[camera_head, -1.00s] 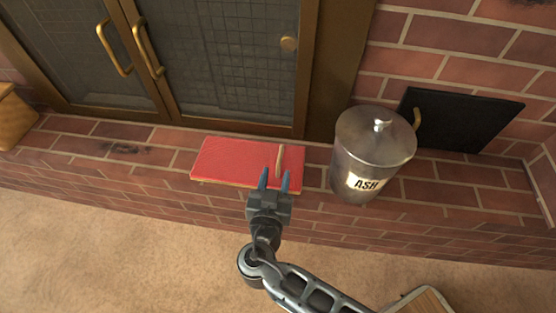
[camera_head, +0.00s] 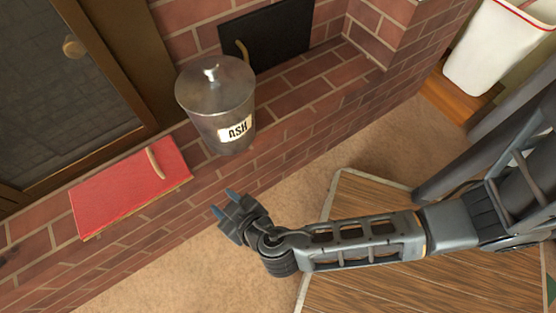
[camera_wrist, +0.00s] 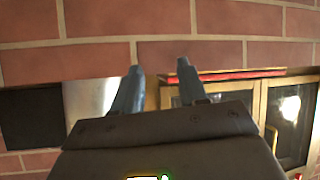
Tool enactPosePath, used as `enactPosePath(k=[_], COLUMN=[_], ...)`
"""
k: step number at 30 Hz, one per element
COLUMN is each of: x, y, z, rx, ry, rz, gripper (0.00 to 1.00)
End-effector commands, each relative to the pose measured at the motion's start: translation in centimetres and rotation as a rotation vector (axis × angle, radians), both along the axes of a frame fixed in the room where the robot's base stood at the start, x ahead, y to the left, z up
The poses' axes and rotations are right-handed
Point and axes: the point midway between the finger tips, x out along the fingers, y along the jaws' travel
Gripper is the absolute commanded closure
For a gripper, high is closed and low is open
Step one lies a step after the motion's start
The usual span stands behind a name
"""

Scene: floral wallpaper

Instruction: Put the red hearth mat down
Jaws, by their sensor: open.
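The red hearth mat (camera_head: 118,190) lies flat on the brick hearth in front of the fireplace doors, with a light-coloured handle on its top near the right end. Its edge slightly overhangs the front of the hearth. In the wrist view the red mat (camera_wrist: 240,74) shows only as a thin edge. My gripper (camera_head: 223,204) is open and empty, apart from the mat, to its right and in front of the hearth. Its two blue fingers (camera_wrist: 160,78) also show in the wrist view with nothing between them.
A metal ash bucket (camera_head: 205,97) with a lid stands on the hearth right of the mat. A black panel (camera_head: 268,36) is in the brick wall behind it. A wooden surface (camera_head: 390,275) lies under my arm. A white bin (camera_head: 497,48) stands at the far right.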

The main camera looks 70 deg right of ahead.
Motion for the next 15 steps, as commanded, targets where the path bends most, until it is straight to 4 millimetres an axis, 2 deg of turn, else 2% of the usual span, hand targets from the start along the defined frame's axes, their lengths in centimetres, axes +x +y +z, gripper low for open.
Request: enactPosePath(k=[1, 3, 5, 8, 11, 15], x=[-2.4, -5.2, -7.4, -10.7, -13.5, -16.6], y=[-0.6, -0.6, -0.7, -0.5, -0.5, -0.8], z=[-0.2, 0.1, 0.9, 3.1, 6.4, 12.6], rx=[0.023, 0.057, 0.084, 0.123, 0.149, 0.151], ry=[0.042, 0.08, 0.095, 0.089, 0.048, -0.055], rz=[0.039, 0.109, 0.167, 0.254, 0.323, 0.384], gripper=[0.58, 0.58, 0.58, 0.58, 0.58, 0.58])
